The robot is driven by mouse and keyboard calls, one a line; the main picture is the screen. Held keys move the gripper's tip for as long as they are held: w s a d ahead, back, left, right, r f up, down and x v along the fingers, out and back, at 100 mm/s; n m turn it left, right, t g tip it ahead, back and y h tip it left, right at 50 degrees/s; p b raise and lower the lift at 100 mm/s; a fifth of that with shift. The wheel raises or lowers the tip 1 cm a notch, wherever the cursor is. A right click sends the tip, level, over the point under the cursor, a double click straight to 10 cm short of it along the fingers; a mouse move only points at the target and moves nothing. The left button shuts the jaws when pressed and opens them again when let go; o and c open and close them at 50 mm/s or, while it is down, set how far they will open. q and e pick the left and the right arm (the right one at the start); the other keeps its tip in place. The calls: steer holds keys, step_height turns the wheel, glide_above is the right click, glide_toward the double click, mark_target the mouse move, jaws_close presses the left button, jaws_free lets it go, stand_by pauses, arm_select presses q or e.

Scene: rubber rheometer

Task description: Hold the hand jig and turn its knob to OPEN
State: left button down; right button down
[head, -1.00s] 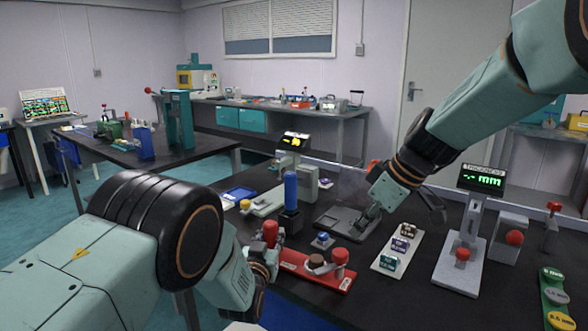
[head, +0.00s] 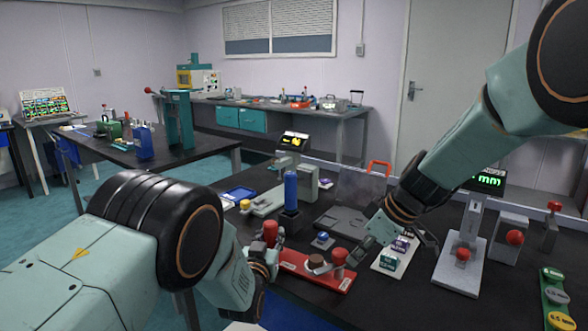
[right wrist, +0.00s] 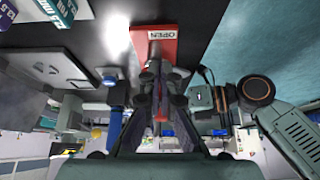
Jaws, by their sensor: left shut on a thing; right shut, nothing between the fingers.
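The hand jig (head: 312,277) is a red base on the dark bench, with a dark brown round knob (head: 316,261) and a red post (head: 338,257) near its right end. A red handle (head: 270,231) stands at its left end. My left gripper (head: 270,250) is shut on this handle; its fingers are partly hidden. My right gripper (head: 355,259) is shut and empty, just right of the red post; I cannot tell if they touch. In the right wrist view, an OPEN label (right wrist: 162,35) shows on the red base beyond my right fingers (right wrist: 160,72), which hide the knob.
A blue cylinder (head: 291,188) and a small blue-knobbed block (head: 322,239) stand behind the jig. A grey plate (head: 345,222) and a clear panel with a red handle (head: 379,168) are behind my right gripper.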

steer(key=shift+w+a, duration=0.4)
steer(key=shift+a, duration=0.05)
stand_by(1.2)
steer(key=shift+w+d, duration=0.4)
steer(key=shift+w, duration=0.05)
stand_by(0.3)
stand_by(0.4)
steer(key=shift+s+d+f, duration=0.1)
steer(key=shift+d, duration=0.3)
steer(key=shift+r, duration=0.25)
step_height(320, 180, up, 6)
steer(key=shift+f, duration=0.1)
stand_by(0.3)
